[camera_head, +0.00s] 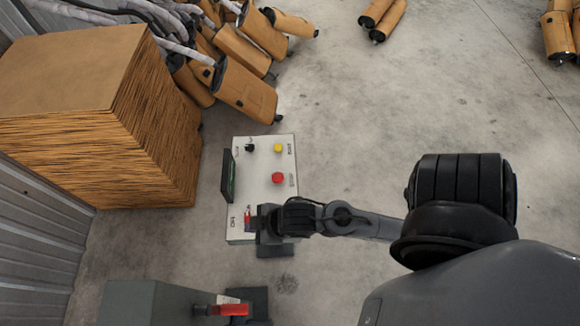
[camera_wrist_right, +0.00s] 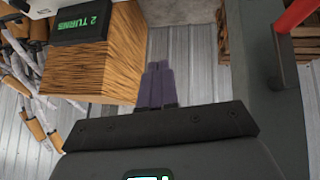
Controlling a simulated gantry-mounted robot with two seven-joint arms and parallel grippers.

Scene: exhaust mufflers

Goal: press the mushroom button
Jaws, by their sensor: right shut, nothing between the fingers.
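The red mushroom button (camera_head: 278,178) stands on the right side of the white control panel (camera_head: 255,190) in the head view. It is uncovered there, and I cannot make it out in the right wrist view. My right gripper (camera_head: 257,222) is over the panel's lower end, below the button in the picture and apart from it. In the right wrist view its two fingers (camera_wrist_right: 158,72) are together, shut and empty. A small red part (camera_head: 248,216) shows beside the gripper; I cannot tell what it belongs to. My left gripper is not in view.
The panel also has a yellow button (camera_head: 278,148), a black knob (camera_head: 249,147) and a screen (camera_wrist_right: 85,24) reading "2 TURNS". A wood-sided block (camera_head: 150,130) stands left, mufflers (camera_head: 245,90) behind. A grey box (camera_head: 150,303) with a red handle (camera_head: 235,309) is in front.

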